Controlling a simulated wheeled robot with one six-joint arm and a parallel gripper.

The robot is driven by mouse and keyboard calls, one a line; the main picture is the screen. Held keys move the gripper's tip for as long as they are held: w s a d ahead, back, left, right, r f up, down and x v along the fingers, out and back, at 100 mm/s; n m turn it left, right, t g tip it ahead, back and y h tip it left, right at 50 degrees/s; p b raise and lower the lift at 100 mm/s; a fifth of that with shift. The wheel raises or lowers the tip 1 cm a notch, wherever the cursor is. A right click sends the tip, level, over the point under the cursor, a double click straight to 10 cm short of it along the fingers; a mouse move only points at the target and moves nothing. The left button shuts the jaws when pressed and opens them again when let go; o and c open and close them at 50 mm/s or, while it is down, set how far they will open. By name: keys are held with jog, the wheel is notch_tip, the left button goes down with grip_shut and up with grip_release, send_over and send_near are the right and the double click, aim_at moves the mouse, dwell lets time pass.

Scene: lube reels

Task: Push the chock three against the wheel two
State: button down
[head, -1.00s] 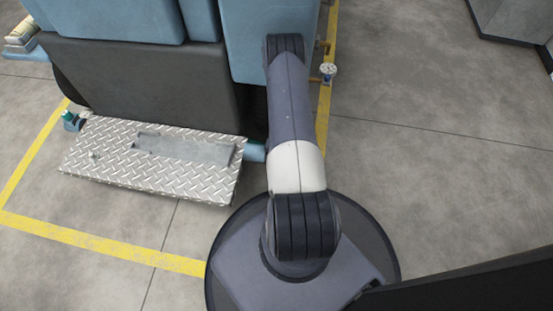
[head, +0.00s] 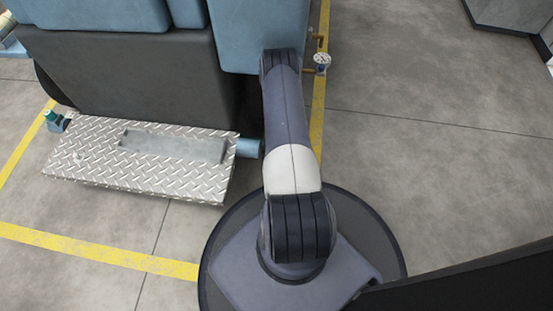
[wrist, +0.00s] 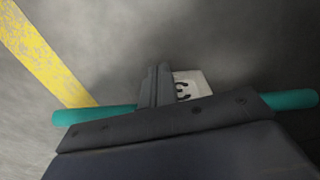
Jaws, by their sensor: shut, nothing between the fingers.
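The gripper is not visible in the head view, where my arm reaches forward beside the blue machine. I cannot identify wheel two in either view.
The blue machine (head: 95,12) stands ahead left, with a diamond-plate step (head: 90,165) low at its front. A small gauge (head: 322,59) sticks out on its right. Yellow lines (head: 100,250) mark the floor. The floor on the right is open.

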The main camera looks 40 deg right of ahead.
jog(key=shift+w+d+f+b, duration=0.15)
jog(key=shift+w+d+b, duration=0.5)
jog(key=shift+b, duration=0.3)
jog(key=shift+d, duration=0.2)
